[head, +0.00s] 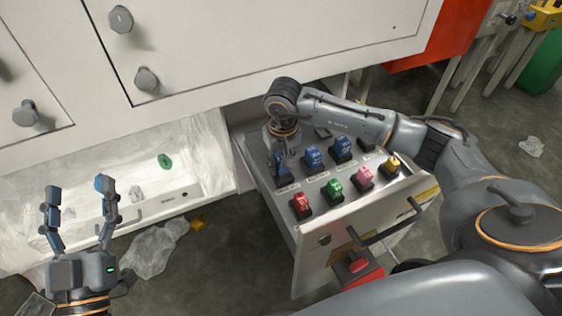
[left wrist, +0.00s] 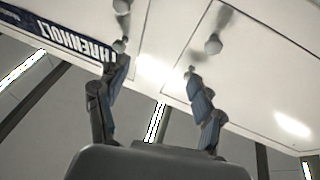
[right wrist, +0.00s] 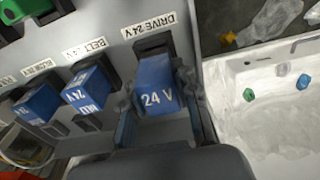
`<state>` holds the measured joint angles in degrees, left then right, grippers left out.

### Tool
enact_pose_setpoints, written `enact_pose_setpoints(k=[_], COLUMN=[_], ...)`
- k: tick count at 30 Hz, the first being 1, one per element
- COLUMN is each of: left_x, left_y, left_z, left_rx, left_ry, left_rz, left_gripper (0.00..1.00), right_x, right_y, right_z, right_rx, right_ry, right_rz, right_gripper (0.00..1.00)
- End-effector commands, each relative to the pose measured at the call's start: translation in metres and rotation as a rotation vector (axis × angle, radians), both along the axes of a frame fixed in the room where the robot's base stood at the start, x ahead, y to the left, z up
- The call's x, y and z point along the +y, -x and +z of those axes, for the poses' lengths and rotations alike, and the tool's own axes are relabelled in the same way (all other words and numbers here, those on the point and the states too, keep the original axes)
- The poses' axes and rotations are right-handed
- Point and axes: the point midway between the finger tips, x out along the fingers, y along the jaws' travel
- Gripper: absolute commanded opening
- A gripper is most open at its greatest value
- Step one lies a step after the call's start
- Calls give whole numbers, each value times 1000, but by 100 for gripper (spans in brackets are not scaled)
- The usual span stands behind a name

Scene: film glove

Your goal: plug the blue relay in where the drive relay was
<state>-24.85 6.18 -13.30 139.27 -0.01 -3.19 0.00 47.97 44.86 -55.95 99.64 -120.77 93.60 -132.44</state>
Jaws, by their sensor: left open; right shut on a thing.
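My right gripper (head: 279,163) is shut on a blue relay marked 24 V (right wrist: 155,88). In the right wrist view the relay is at the black socket (right wrist: 152,46) by the label DRIVE 24 V (right wrist: 150,25). I cannot tell whether it is fully seated. In the head view the gripper mostly hides it, at the back left corner of the relay panel (head: 320,178). My left gripper (head: 78,195) is open and empty, raised over the floor in front of the white tray; its fingers also show in the left wrist view (left wrist: 158,85).
More blue relays (head: 313,158) stand beside the held one, the nearest labelled BELT 24 V (right wrist: 90,85). Red (head: 301,204), green (head: 334,188), pink (head: 363,176) and yellow (head: 391,165) relays line the front row.

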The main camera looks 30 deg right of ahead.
Motion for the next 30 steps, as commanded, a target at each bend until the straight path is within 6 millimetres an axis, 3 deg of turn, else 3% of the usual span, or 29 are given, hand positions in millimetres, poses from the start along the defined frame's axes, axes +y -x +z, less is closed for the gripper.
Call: enact_pose_setpoints(k=[30], left_x=[0], left_y=[11], left_z=[21], left_rx=[-136], left_ry=[40], left_rz=[-7], left_gripper=[68], right_x=[0], right_y=[0], right_z=[-7], right_rx=[0], right_ry=[0], right_rz=[0], right_gripper=[0])
